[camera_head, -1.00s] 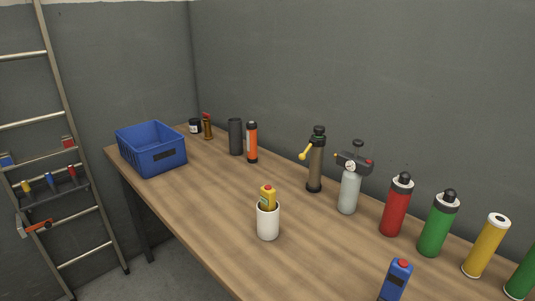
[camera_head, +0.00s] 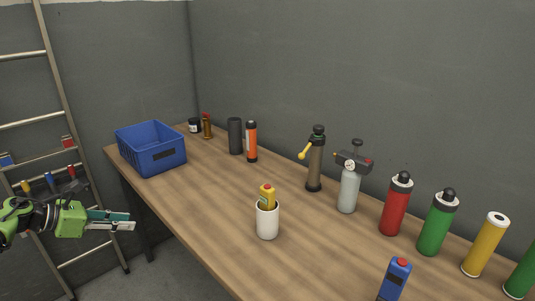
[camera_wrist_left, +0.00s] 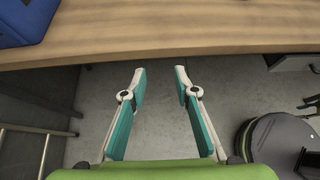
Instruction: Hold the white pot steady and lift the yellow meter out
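The white pot (camera_head: 267,222) stands upright near the front edge of the wooden table in the head view. The yellow meter (camera_head: 267,198) with a red top sits in it, its upper part showing above the rim and its lower part hidden. My left gripper (camera_head: 133,221) is at the left of the head view, off the table's front edge and well left of the pot. In the left wrist view my left gripper (camera_wrist_left: 160,75) is open and empty, with floor showing between its fingers. My right gripper is not in view.
A blue crate (camera_head: 172,160) stands at the table's far left end. A blue meter (camera_head: 396,280) stands right of the pot near the front. Several bottles and pumps line the wall side. The tabletop (camera_head: 215,205) left of the pot is clear.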

